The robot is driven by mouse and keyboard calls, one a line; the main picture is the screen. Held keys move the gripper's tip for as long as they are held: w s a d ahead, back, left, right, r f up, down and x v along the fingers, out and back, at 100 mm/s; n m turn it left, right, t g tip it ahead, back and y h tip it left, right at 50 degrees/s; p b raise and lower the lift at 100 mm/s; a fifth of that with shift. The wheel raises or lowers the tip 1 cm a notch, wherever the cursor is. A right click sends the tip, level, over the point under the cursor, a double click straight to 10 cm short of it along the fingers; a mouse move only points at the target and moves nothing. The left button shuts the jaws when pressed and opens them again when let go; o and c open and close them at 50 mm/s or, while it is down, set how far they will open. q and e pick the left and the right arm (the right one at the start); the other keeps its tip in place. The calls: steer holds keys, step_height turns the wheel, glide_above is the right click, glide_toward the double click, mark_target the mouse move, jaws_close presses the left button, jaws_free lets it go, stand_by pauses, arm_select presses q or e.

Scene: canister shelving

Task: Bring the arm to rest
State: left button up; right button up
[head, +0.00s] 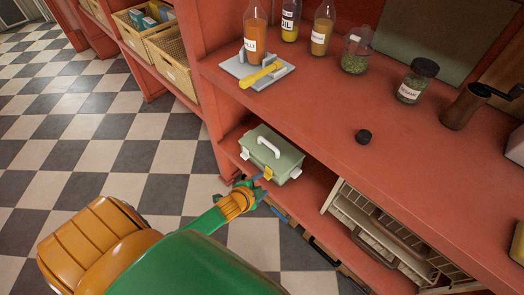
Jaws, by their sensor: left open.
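My left arm comes in from the bottom left, green and orange, and reaches toward the lower shelf. Its gripper (258,187) is open and empty at the front edge of that shelf, just in front of a pale green box (272,150) with a white handle and latches. In this view the fingers are small and close to the box's front; I cannot tell whether they touch it. My right gripper is not in view.
A cream rack (370,230) stands right of the box. Checkered floor lies open at left.

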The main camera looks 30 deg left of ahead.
arm_select(q)
steer(key=s+d+f+n+g, duration=0.1)
steer(key=s+f+n+g, duration=0.1)
steer(key=s+f, duration=0.4)
steer(key=s+d+f+n+g, duration=0.1)
steer(key=s+f+n+g, duration=0.2)
steer(key=s, duration=1.1)
steer(key=s+d+f+n+g, duration=0.1)
steer(key=s+f+n+g, duration=0.2)
steer(key=s+f, duration=0.5)
steer(key=s, duration=0.3)
steer(key=shift+d+f+g, duration=0.25)
steer(key=shift+f+g, duration=0.05)
